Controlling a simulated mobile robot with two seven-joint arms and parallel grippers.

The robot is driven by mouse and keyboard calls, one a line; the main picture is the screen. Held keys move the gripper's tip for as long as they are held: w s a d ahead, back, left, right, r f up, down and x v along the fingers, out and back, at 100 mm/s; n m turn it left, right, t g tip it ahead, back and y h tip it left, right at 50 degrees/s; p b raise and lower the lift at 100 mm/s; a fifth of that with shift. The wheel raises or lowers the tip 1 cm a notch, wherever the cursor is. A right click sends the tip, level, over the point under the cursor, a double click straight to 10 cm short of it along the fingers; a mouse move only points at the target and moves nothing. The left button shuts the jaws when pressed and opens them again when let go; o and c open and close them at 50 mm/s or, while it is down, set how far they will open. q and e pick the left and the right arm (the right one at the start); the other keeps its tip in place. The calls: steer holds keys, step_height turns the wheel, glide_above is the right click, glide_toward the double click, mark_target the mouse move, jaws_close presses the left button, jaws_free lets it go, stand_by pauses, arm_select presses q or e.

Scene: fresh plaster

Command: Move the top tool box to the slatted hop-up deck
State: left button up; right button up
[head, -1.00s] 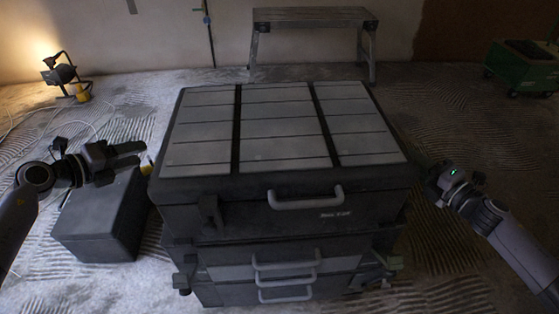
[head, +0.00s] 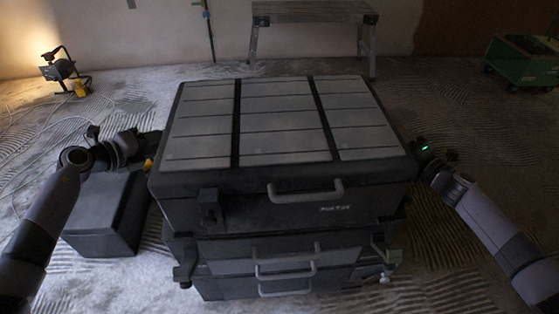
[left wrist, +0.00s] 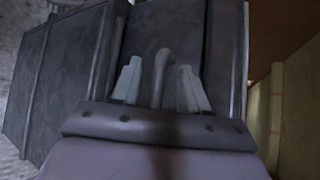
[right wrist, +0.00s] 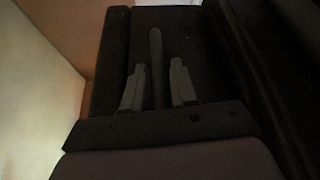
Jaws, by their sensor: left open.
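The top tool box (head: 280,195) is a large dark case with grey lid panels and a front handle. It lies flat on the lower boxes (head: 285,275) in the head view. My left gripper (left wrist: 160,88) is open at its left side, with a side handle (left wrist: 161,75) between the fingers. My right gripper (right wrist: 158,85) is open at its right side, with another side handle (right wrist: 156,62) between the fingers. Gaps show beside both handles. In the head view both fingertips are largely hidden at the box sides. The hop-up deck (head: 312,10) stands behind, near the wall.
A smaller dark box (head: 105,215) sits on the floor at left, below my left arm. A lit work lamp (head: 62,70) with cable stands at the far left. A green wheeled case (head: 522,65) stands at the far right. Floor between stack and deck looks clear.

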arm_select(q)
steer(key=c, duration=0.3)
arm_select(e)
steer(key=c, duration=0.3)
arm_select(q)
jaws_close()
arm_select(e)
jaws_close()
stand_by(0.6)
arm_select(q)
steer(key=shift+w+r, duration=0.15)
steer(key=shift+r, duration=0.15)
arm_select(e)
steer(key=shift+w+r, duration=0.15)
steer(key=shift+r, duration=0.15)
